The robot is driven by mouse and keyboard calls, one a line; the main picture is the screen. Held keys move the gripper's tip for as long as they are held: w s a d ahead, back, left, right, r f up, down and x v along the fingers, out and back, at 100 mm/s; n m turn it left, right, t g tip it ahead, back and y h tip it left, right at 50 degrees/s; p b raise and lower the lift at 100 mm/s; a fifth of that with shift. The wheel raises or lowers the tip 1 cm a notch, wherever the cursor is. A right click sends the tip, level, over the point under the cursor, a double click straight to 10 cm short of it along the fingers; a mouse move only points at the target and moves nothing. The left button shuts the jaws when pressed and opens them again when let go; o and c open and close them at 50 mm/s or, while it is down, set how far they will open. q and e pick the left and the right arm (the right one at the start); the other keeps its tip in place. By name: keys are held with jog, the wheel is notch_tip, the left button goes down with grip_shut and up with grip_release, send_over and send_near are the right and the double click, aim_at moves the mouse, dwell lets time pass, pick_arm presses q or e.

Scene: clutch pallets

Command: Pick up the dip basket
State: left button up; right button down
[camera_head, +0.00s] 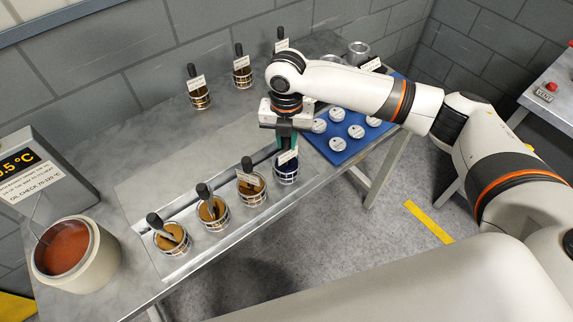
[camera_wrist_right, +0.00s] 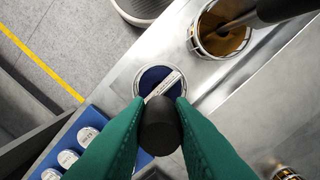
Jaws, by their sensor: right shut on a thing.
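A dip basket (camera_head: 286,175) with dark blue contents, a white label and an upright black handle stands at the right end of the front row. My right gripper (camera_head: 284,143) is above it, pointing down. In the right wrist view its green fingers (camera_wrist_right: 160,115) are shut on the black handle (camera_wrist_right: 160,138), with the basket (camera_wrist_right: 158,80) below. I cannot tell whether the basket touches the table. My left gripper is not in view.
More dip baskets (camera_head: 251,190) with brown contents stand to the left on the metal table (camera_head: 140,130). Others (camera_head: 200,98) stand at the back. A blue mat (camera_head: 345,152) with silver discs lies to the right. A pot of reddish liquid (camera_head: 105,250) stands front left.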

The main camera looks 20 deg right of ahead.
dwell(0.4)
jog(key=shift+w+r, duration=0.1)
jog(key=shift+r, duration=0.1)
jog(key=shift+w, duration=0.1)
